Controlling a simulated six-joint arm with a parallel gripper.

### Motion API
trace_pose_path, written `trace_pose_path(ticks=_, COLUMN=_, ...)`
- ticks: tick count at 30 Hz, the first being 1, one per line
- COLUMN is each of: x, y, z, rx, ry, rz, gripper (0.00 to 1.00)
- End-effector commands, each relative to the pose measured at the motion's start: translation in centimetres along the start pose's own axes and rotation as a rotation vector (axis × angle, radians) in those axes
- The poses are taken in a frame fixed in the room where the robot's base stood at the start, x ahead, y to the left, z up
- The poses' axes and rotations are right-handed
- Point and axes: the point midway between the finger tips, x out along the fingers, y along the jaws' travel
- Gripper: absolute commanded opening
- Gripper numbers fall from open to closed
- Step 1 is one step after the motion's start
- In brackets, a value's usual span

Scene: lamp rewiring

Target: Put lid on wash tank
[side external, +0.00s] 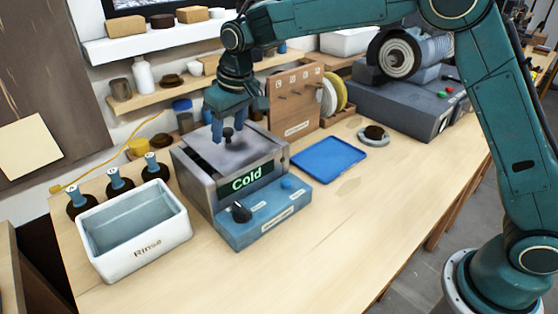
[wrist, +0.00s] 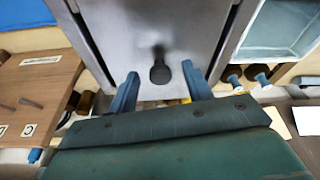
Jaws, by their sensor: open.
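The wash tank (side external: 255,176) is a grey metal box with a blue front panel and a green "Cold" display. Its flat grey lid (side external: 240,152) lies over the tank's top opening, within the rim; I cannot tell whether it is fully seated. A black knob (side external: 228,133) stands up from the lid; it also shows in the wrist view (wrist: 160,73). My gripper (side external: 229,124) is open just above the lid, pointing down. In the wrist view my gripper's two blue fingers (wrist: 160,82) are apart on either side of the knob's line, with clear gaps.
A white "Rinse" basin (side external: 137,244) stands left of the tank, with several dark bottles (side external: 115,184) behind it. A blue tray (side external: 328,160) lies to the right. A wooden pegboard (side external: 296,103) and wire spools (side external: 334,94) stand behind. The bench front right is clear.

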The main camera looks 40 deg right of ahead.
Motion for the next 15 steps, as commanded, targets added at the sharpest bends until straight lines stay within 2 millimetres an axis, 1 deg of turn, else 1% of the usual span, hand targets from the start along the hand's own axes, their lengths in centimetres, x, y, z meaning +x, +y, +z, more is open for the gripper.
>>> trace_pose_path(ticks=5, x=-1.9, y=0.0, z=-0.1, rx=0.000, ry=0.004, rz=-0.001, gripper=0.50)
trace_pose_path(ticks=8, x=-3.5, y=0.0, z=-0.1, rx=-0.001, ry=0.005, rz=-0.001, gripper=0.50)
trace_pose_path(ticks=15, x=-7.6, y=0.0, z=-0.1, rx=-0.001, ry=0.006, rz=-0.001, gripper=0.50)
